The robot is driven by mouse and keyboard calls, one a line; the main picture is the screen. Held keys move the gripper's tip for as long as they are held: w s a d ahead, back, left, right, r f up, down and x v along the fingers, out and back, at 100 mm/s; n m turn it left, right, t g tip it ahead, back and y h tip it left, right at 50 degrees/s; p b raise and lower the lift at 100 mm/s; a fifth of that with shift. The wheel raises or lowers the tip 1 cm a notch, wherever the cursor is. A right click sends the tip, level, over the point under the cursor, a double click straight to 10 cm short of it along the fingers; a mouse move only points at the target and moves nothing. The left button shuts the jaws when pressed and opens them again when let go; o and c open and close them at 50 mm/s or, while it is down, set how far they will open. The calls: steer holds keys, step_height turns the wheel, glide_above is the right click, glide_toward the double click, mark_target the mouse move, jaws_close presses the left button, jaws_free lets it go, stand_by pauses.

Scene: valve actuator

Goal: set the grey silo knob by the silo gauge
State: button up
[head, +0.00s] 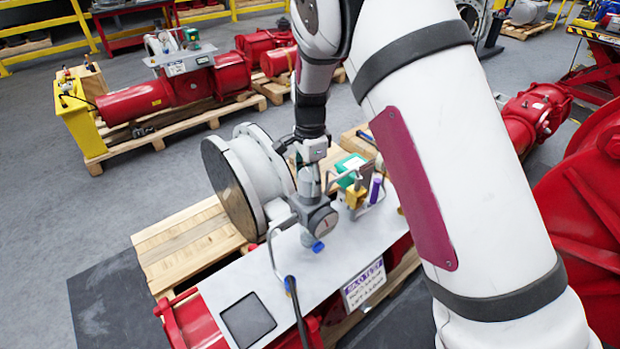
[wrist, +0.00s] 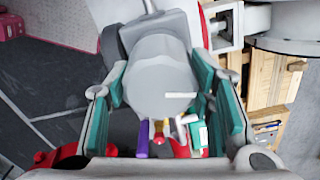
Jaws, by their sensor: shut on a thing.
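The grey silo knob (wrist: 158,88) fills the middle of the wrist view as a round grey top with a short white mark on its right half. My gripper (wrist: 160,80) has its teal finger pads on both sides of the knob and is shut on it. In the head view my gripper (head: 310,160) points down at the grey fitting, and the arm partly hides the knob.
A large flanged pipe (head: 235,185) stands close left.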

mark_target(310, 173)
steer(key=o, duration=1.2)
steer(key=shift+c, duration=0.2)
step_height(310, 173, up, 12)
